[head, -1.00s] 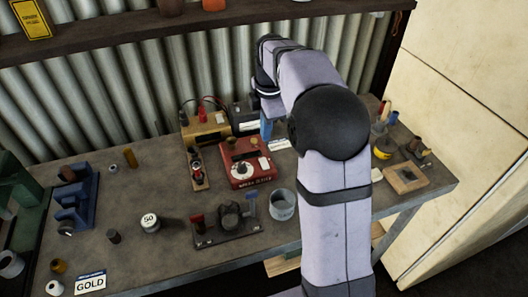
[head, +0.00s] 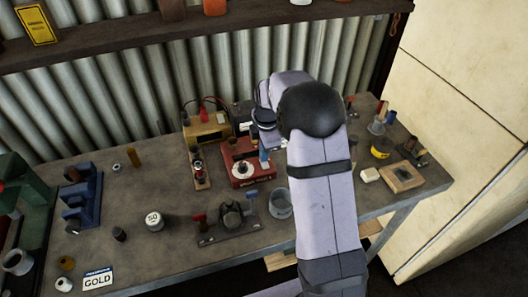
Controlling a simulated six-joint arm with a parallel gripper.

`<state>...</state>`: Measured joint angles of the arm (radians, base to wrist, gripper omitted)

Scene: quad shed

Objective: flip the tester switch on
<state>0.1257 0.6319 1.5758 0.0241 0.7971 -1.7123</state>
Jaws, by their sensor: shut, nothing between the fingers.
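The red tester box (head: 236,176) stands near the middle of the workbench, with a round white dial on its top and lettering on its front that is too small to read. My gripper (head: 264,157), with blue fingers, is shut and empty at the right side of the tester's top. It hangs down over or just beside that edge; I cannot tell whether it touches. The tester's switch cannot be made out; the gripper and my arm cover the right part of the top.
A grey cup (head: 280,203) and a black-based stand (head: 229,235) are in front.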

